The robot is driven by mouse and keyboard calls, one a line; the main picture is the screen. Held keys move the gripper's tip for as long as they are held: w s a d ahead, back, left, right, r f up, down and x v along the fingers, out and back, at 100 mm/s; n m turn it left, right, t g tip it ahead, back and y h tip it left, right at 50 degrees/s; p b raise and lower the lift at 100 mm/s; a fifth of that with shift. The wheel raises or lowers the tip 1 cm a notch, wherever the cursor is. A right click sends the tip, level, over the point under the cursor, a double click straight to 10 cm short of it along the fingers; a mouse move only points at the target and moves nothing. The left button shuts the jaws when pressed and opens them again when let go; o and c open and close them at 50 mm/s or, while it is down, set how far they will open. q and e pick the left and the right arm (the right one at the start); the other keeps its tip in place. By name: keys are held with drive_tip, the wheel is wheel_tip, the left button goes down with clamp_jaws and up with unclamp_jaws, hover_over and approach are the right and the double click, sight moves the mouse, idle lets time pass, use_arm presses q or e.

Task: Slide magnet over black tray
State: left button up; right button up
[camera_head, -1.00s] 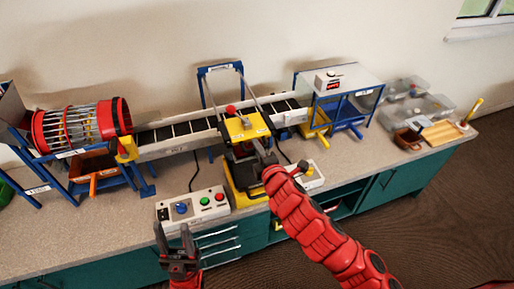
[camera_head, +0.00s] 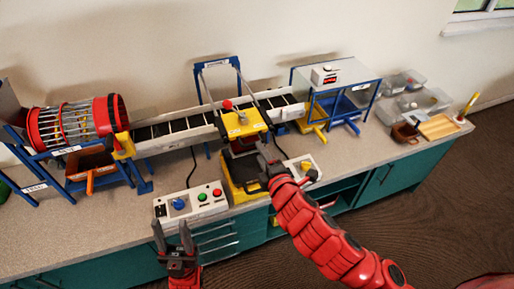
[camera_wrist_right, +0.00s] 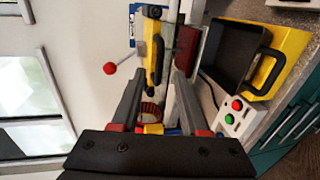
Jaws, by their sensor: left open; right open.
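The magnet carriage (camera_head: 243,122) is a yellow block with a red knob, mounted on rails across the conveyor. A dark red block shows beneath it, and the carriage's yellow edge (camera_wrist_right: 154,55) appears in the right wrist view. The black tray (camera_wrist_right: 236,50) sits in a yellow frame in front of the conveyor; in the head view my right gripper partly hides it. My right gripper (camera_head: 262,154) is open just in front of the carriage. In the wrist view its fingers (camera_wrist_right: 156,76) point towards the yellow edge; contact cannot be told. My left gripper (camera_head: 173,236) is open and empty at the counter's front edge.
A control box (camera_head: 190,203) with coloured buttons lies left of the tray, and another box (camera_head: 301,169) lies right of it. A red drum (camera_head: 75,124) stands left and a blue-framed case (camera_head: 338,91) right. Clear bins (camera_head: 416,101) stand at far right.

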drive_tip(key=p+v, duration=1.1)
drive_tip(key=p, duration=0.1)
drive_tip(key=shift+s+p, duration=0.3)
drive_tip(key=shift+w+d, duration=0.1)
